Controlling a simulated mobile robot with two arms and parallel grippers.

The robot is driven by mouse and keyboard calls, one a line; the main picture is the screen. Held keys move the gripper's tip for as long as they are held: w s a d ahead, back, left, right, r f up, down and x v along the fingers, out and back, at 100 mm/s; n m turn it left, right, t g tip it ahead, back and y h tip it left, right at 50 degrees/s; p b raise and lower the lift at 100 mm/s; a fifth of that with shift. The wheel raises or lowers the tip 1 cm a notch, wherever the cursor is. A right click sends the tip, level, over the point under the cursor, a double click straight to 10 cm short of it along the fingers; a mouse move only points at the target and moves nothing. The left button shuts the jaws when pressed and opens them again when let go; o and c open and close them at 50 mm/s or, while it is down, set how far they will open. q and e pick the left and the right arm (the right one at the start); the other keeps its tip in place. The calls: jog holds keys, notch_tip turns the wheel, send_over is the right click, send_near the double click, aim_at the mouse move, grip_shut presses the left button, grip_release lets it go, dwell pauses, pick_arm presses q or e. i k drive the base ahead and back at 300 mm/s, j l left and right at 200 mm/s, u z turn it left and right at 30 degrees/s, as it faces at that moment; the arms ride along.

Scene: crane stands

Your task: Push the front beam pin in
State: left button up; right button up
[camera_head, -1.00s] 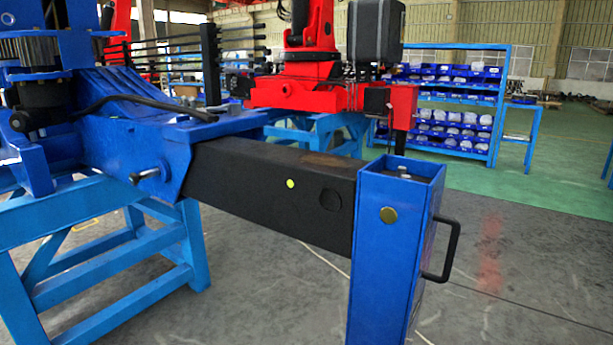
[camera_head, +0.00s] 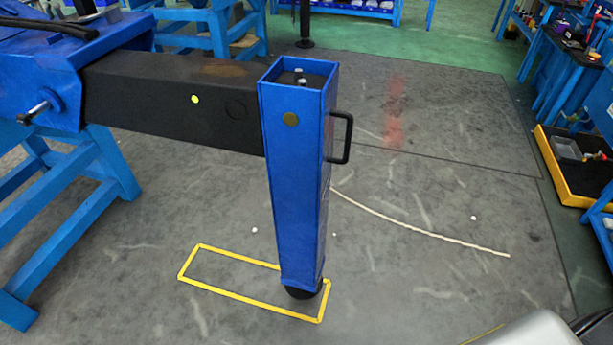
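A silver pin (camera_head: 34,113) with a cross handle sticks out from the side of the blue beam housing (camera_head: 62,80) at the left. The black beam (camera_head: 165,105) runs from this housing to the blue upright leg (camera_head: 293,180). Neither of my grippers shows. How deep the pin sits inside the housing is hidden.
A blue trestle (camera_head: 70,200) stands under the housing at the left. A yellow rectangle (camera_head: 222,291) is marked on the floor around the leg's foot. A blue bench and a yellow-edged black tray (camera_head: 575,175) stand at the right. The grey floor between is mostly clear.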

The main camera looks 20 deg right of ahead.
aim_at(24, 120)
jog(key=u, duration=1.25)
